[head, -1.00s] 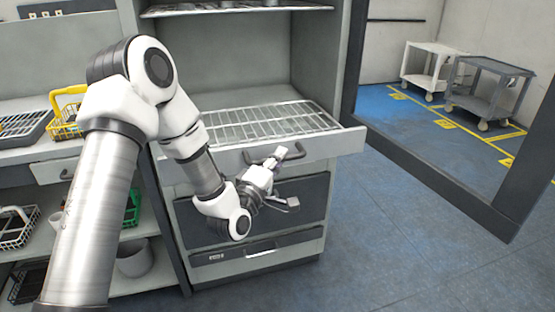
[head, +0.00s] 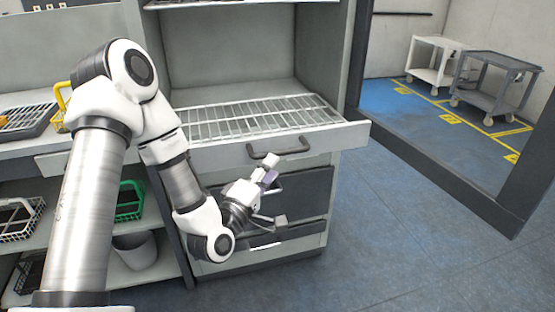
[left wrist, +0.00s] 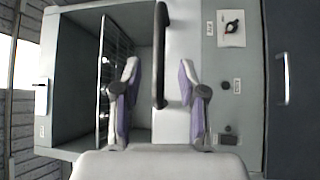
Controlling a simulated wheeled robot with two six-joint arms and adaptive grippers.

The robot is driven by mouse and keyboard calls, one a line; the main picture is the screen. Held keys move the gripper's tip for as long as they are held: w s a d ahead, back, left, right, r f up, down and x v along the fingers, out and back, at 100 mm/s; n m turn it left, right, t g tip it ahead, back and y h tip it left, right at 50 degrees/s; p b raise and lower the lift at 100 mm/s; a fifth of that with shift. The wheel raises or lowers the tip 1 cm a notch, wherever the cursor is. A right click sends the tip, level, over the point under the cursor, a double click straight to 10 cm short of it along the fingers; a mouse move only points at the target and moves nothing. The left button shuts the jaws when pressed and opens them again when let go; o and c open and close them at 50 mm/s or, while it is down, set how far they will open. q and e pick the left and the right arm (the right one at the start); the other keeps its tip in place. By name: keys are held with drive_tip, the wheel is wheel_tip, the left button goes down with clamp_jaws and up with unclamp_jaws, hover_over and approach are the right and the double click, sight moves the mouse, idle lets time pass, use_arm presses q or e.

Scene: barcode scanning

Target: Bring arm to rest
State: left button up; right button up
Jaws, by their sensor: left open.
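My left arm comes in from the left of the head view and bends down in front of the grey cabinet. Its gripper (head: 274,190) is open and empty, low in front of the cabinet's drawer fronts. In the left wrist view the two fingers (left wrist: 158,80) with purple pads stand apart. A dark drawer handle (head: 278,148) sits just above the gripper in the head view. In the left wrist view the handle (left wrist: 160,40) shows as a long dark bar beyond the fingers, with no visible grip on it. My right gripper is not in view.
The top drawer (head: 200,157) is pulled out, with a wire rack (head: 250,119) in it. Shelves at left hold a green basket (head: 130,200) and a white bin (head: 135,250). Two carts (head: 497,72) stand beyond a doorway. The blue floor at right is clear.

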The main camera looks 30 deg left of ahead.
use_arm(q)
drive_tip(key=shift+s, duration=0.1)
idle(0.4)
drive_tip(key=s+d+f+m+g+h, duration=0.1)
drive_tip(key=s+d+f+m+g, duration=0.2)
drive_tip(key=f, duration=0.6)
drive_tip(key=s+d+f+m+g+h, duration=0.15)
drive_tip(key=s+d+f+g, duration=0.25)
drive_tip(key=f, duration=0.5)
drive_tip(key=s+d+f+m+g+h, duration=0.1)
drive_tip(key=s+d+f+m+g, duration=0.2)
drive_tip(key=f, duration=0.7)
drive_tip(key=s+f+m+g+y, duration=0.1)
drive_tip(key=s+f+m+g, duration=0.35)
drive_tip(key=s, duration=0.45)
drive_tip(key=s+f+m+g+y, duration=0.1)
drive_tip(key=s+f+m+g, duration=0.35)
drive_tip(key=s, duration=0.35)
wheel_tip(320, 180, up, 13)
drive_tip(key=p, duration=1.2)
drive_tip(key=shift+a+f+g, duration=0.15)
drive_tip(key=shift+a+g, duration=0.15)
drive_tip(key=shift+a, duration=0.05)
